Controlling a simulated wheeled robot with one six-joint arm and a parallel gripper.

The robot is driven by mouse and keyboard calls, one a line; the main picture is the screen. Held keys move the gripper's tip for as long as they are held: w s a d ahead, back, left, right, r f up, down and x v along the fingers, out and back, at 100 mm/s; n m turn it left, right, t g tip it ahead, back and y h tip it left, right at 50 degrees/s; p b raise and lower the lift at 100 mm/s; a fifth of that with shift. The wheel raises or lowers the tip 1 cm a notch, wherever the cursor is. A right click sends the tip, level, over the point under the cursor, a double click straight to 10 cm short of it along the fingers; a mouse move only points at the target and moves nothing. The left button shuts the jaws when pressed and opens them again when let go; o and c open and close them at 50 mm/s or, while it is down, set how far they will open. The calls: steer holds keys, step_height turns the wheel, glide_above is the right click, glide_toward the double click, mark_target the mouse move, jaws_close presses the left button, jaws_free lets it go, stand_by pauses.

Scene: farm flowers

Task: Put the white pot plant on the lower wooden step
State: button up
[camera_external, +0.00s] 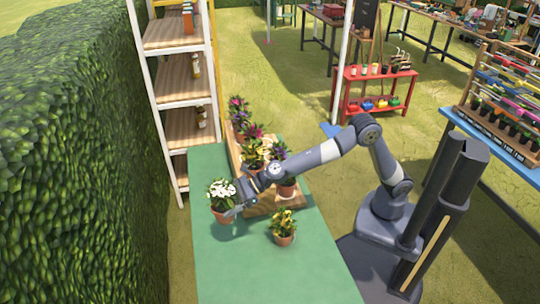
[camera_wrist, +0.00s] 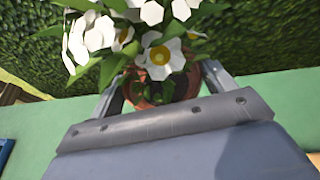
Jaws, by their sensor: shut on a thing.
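The white pot plant (camera_external: 221,193) has white flowers with yellow centres, green leaves and a terracotta pot. It is at the left side of the green table in the external view. My gripper (camera_external: 234,207) is shut on its pot. In the wrist view the white pot plant (camera_wrist: 158,60) sits between the two fingers of my gripper (camera_wrist: 160,90). Whether the pot touches the table is hard to tell. The wooden step stand (camera_external: 262,208) is right of the plant, partly hidden by my arm and by several potted flowers on it.
A yellow-flowered pot plant (camera_external: 284,226) stands on the green table (camera_external: 225,270) in front of the steps. A tall shelf (camera_external: 180,85) stands behind the table, and a hedge (camera_external: 75,150) lies to the left. The front of the table is clear.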

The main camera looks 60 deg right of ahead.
mark_target(227, 206)
step_height(227, 206, up, 13)
steer(key=w+d+m+t+h, duration=0.1)
steer(key=w+d+m+h, duration=0.1)
steer(key=w+d, duration=0.7)
steer(key=w+d+m+t+h+p, duration=0.15)
steer(key=w+d, duration=0.35)
steer(key=d, duration=0.8)
steer(key=w+d+m+t+h, duration=0.25)
steer(key=w+d, duration=0.45)
steer(key=d, duration=0.4)
steer(key=w+d+m+h, duration=0.2)
steer(key=d+m+h, duration=0.35)
steer(key=d, duration=2.65)
steer(key=shift+h, duration=0.25)
step_height(227, 206, down, 28)
steer(key=b, duration=0.5)
steer(key=shift+s+d+f, duration=0.1)
steer(key=shift+f, duration=0.05)
steer(key=shift+f+b, duration=0.15)
steer(key=shift+b, duration=0.25)
